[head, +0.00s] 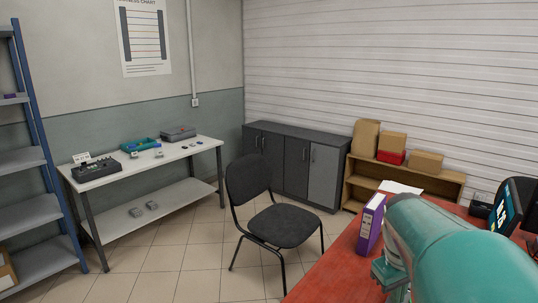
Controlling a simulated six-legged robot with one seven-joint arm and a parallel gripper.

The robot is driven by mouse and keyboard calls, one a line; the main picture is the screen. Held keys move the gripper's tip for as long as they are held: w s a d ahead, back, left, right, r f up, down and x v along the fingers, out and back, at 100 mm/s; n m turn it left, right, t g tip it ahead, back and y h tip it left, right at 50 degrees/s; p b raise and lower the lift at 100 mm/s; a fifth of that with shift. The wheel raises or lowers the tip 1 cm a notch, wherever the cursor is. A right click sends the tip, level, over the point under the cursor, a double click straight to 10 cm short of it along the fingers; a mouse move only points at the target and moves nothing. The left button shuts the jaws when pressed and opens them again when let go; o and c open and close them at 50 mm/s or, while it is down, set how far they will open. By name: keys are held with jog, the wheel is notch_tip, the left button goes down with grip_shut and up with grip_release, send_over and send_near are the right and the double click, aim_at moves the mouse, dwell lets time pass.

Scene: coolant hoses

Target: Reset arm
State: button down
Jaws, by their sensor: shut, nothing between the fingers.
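My teal arm fills the lower right corner of the head view, over the red desk (335,278). A smaller teal part of it shows lower down, beside the purple binder (371,222). I see no gripper fingers in this view. No hoses can be made out clearly.
A black chair (283,226) stands mid-floor. A white table (185,150) at the left holds a black device (97,171), a green-blue tray (139,145) and a grey case (178,133). A blue-framed shelf (36,212) stands far left. A monitor (503,212) stands right.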

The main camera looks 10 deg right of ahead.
jog(key=s+a+r+t+y, duration=0.1)
jog(key=s+a+t, duration=0.1)
jog(key=a, duration=0.7)
jog(key=s+a+r+m+t+y, duration=0.1)
jog(key=s+a+t, duration=0.2)
jog(key=a, duration=0.6)
jog(key=shift+s+a, duration=0.4)
jog(key=shift+s, duration=0.6)
